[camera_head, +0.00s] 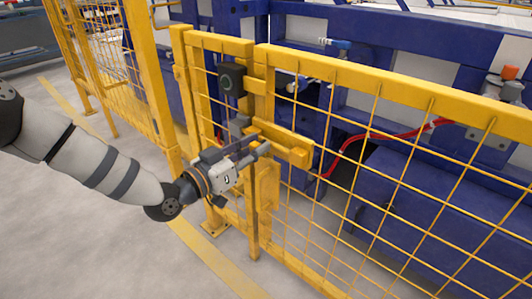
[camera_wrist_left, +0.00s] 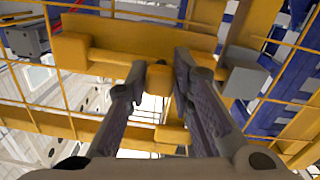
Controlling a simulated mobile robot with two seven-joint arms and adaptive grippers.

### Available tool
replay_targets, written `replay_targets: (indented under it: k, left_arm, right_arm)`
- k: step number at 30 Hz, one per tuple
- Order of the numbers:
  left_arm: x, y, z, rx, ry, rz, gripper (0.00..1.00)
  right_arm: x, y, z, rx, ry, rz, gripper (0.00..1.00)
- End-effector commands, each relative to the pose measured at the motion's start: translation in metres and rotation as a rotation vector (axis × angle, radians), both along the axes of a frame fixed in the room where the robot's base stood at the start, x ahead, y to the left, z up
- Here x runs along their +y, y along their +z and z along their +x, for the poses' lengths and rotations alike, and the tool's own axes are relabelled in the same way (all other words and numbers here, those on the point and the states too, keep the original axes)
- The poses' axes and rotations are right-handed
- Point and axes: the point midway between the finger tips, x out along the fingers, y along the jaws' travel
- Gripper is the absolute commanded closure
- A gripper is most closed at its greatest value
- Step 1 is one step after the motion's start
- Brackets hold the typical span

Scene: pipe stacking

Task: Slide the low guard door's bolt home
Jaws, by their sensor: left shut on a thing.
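The low guard door (camera_head: 390,80) is a yellow mesh panel that looks closed against its post (camera_head: 220,45). Its bolt shows in the head view as a yellow bar with an end block (camera_head: 300,157). In the left wrist view, a yellow rod (camera_wrist_left: 112,58) runs from a yellow block (camera_wrist_left: 72,50) toward a grey block (camera_wrist_left: 246,78). My left gripper (camera_head: 254,150) reaches the bolt from the left. Its fingers (camera_wrist_left: 160,72) are shut on the bolt's yellow knob (camera_wrist_left: 158,80). The fingers hide the middle of the rod, so I cannot tell how far it enters the keeper. My right gripper is out of view.
A black box (camera_head: 232,80) sits on the gate post above my left gripper. Yellow mesh fencing (camera_head: 105,40) stands at the left. Blue machinery (camera_head: 420,200) with a red hose (camera_head: 355,145) is behind the door. The grey floor (camera_head: 90,230) in front is clear.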

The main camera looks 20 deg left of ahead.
Motion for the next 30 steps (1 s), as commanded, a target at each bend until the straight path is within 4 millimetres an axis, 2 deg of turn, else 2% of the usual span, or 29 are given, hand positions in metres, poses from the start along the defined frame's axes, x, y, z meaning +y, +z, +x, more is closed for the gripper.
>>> replay_targets:
  k: [8,9,12,22,26,30]
  left_arm:
    - [0.007,0.000,0.002,0.000,0.011,-0.001,1.00]
    - [0.007,0.000,0.002,-0.001,0.012,0.000,0.76]
    - [0.007,0.000,0.002,-0.001,0.011,0.000,0.57]
    - [0.007,0.000,-0.003,0.000,0.007,-0.001,0.57]
    - [0.018,0.000,-0.029,0.002,0.010,-0.003,0.57]
    - [0.033,0.001,-0.065,0.000,0.011,-0.004,0.57]
  right_arm:
    - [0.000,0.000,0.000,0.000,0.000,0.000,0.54]
    - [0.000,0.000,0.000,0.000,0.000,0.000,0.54]
    - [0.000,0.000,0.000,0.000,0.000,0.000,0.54]
    - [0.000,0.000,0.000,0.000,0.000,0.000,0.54]
    - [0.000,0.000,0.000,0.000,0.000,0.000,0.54]
    - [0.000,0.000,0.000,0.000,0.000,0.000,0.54]
